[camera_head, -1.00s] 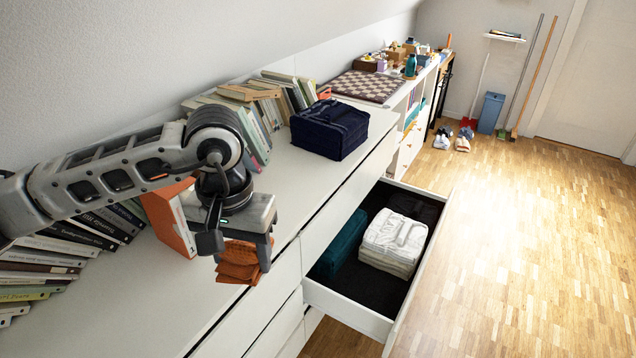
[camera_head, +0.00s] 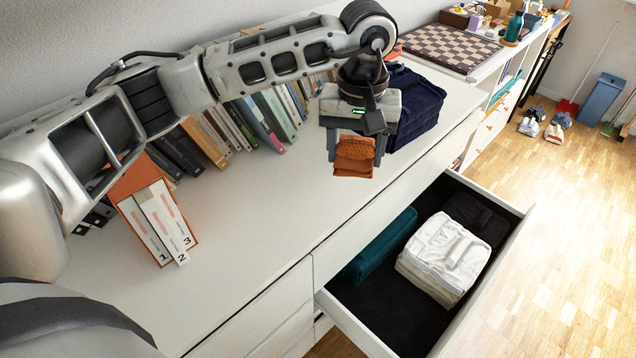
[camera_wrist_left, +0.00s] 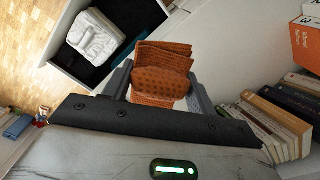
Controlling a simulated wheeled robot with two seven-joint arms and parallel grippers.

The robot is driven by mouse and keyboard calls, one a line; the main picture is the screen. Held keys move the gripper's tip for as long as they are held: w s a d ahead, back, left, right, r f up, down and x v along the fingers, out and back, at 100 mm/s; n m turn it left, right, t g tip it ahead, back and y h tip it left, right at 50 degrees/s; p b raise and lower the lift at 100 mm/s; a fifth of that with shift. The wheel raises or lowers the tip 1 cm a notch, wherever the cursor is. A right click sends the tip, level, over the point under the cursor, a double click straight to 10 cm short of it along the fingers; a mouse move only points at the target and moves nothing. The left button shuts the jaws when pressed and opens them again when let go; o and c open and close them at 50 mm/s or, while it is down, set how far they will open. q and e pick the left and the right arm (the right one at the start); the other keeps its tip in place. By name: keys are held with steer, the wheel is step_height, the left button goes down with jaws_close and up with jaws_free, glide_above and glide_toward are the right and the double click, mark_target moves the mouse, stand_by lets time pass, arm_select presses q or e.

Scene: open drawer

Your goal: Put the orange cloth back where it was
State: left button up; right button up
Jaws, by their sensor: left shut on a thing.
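The orange cloth (camera_head: 354,156) is a small folded stack held in my left gripper (camera_head: 356,150), above the white dresser top (camera_head: 270,205). In the left wrist view the cloth (camera_wrist_left: 162,80) sits between the two fingers of the gripper (camera_wrist_left: 160,85), which is shut on it. The open drawer (camera_head: 365,335) is to the right and below, with a dark floor. Inside it are a folded teal cloth (camera_head: 378,248), a folded white cloth stack (camera_head: 445,250) and a black folded cloth (camera_head: 478,215) at the far end. My right gripper is not in view.
A dark navy folded stack (camera_head: 415,105) stands on the dresser just behind and right of my left gripper. Books (camera_head: 265,118) line the wall, and an orange boxed set (camera_head: 160,220) stands at the left. A chessboard (camera_head: 450,45) lies farther back. The dresser's front top is clear.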

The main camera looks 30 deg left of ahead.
mark_target(371, 145)
arm_select(q)
steer(key=shift+w+d+f+n+b, duration=0.7)
steer(key=shift+w+d+f+b, duration=0.2)
steer(key=shift+w+f, duration=0.45)
steer(key=shift+w, duration=0.25)
steer(key=w+a+f+p, duration=0.1)
steer(key=a+f, duration=0.1)
steer(key=a, duration=0.2)
steer(key=w+a+f, duration=0.1)
steer(key=a+f, duration=0.2)
steer(key=a, duration=0.1)
steer(key=w+a+f+p, duration=0.1)
steer(key=a+f, duration=0.2)
steer(key=a, duration=0.1)
steer(key=shift+p, duration=0.3)
steer(key=shift+w+a+f, duration=0.2)
steer(key=shift+a+f, duration=0.15)
steer(key=shift+f, duration=0.15)
steer(key=f+p, duration=0.1)
steer(key=f, duration=0.2)
steer(key=shift+a+f, duration=0.1)
steer(key=shift+a, duration=0.1)
steer(key=shift+f+b, duration=0.35)
steer(key=shift+f, duration=0.1)
steer(key=o, duration=0.9)
steer(key=shift+r, duration=0.1)
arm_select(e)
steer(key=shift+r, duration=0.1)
